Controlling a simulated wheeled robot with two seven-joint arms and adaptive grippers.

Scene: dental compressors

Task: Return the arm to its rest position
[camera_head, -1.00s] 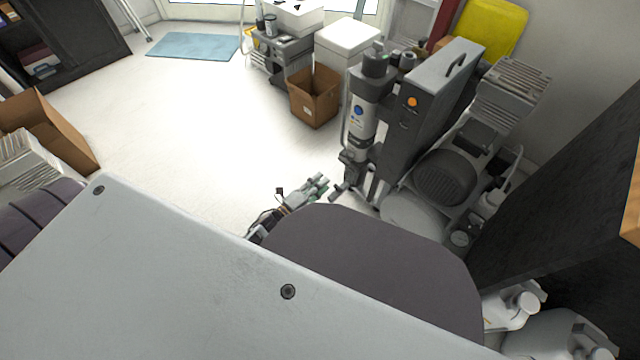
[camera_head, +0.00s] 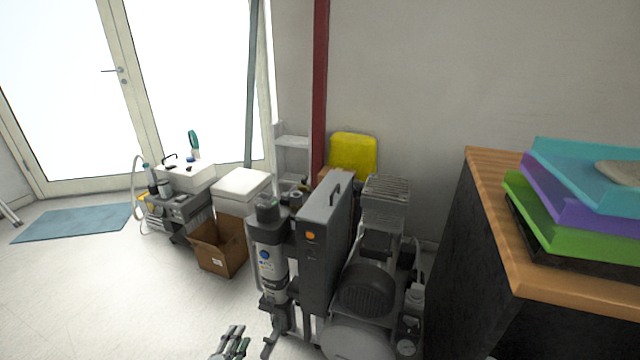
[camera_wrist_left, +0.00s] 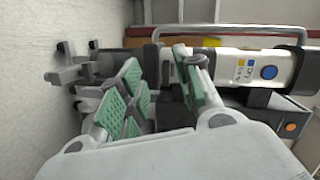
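My left gripper (camera_head: 230,344) shows at the bottom edge of the head view, low and left of the compressor's foot. In the left wrist view its green-padded fingers (camera_wrist_left: 160,95) stand apart with nothing visibly held between them. The dental compressor (camera_head: 370,290), with a grey cabinet and a white cylinder (camera_head: 268,265), stands in front of the wall. The cylinder also shows behind the fingers in the left wrist view (camera_wrist_left: 240,68). I cannot tell the exact distance between fingers and compressor. My right gripper is not in view.
A wooden-topped dark cabinet (camera_head: 490,205) with stacked coloured trays (camera_head: 590,200) stands at the right. An open cardboard box (camera_head: 219,246), a white box (camera_head: 241,187) and a cart (camera_head: 178,210) stand left of the compressor. The floor at the left is clear around a blue mat (camera_head: 72,222).

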